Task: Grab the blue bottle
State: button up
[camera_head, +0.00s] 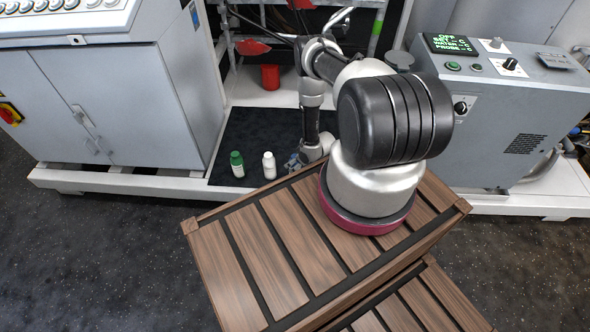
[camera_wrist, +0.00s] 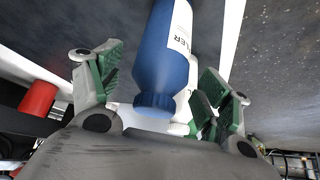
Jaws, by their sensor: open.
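The blue bottle (camera_wrist: 167,60), with a white label and a blue cap (camera_wrist: 155,103), is large in the wrist view. My gripper (camera_wrist: 163,88) is open, with one green-padded finger on each side of the bottle. The bottle lies between the fingers; the right finger is close to it, and I cannot tell whether either touches it. In the head view my gripper (camera_head: 300,160) is low over the dark mat at the far side of my base. There the bottle is mostly hidden by the gripper.
A white bottle (camera_head: 269,165) and a green-capped bottle (camera_head: 237,163) stand left of my gripper on the dark mat (camera_head: 240,130). A red container (camera_head: 270,77) is farther back. A grey cabinet (camera_head: 130,105) is on the left and a control unit (camera_head: 510,105) on the right.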

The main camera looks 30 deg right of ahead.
jog(key=shift+x, duration=0.75)
jog(key=c, duration=1.4)
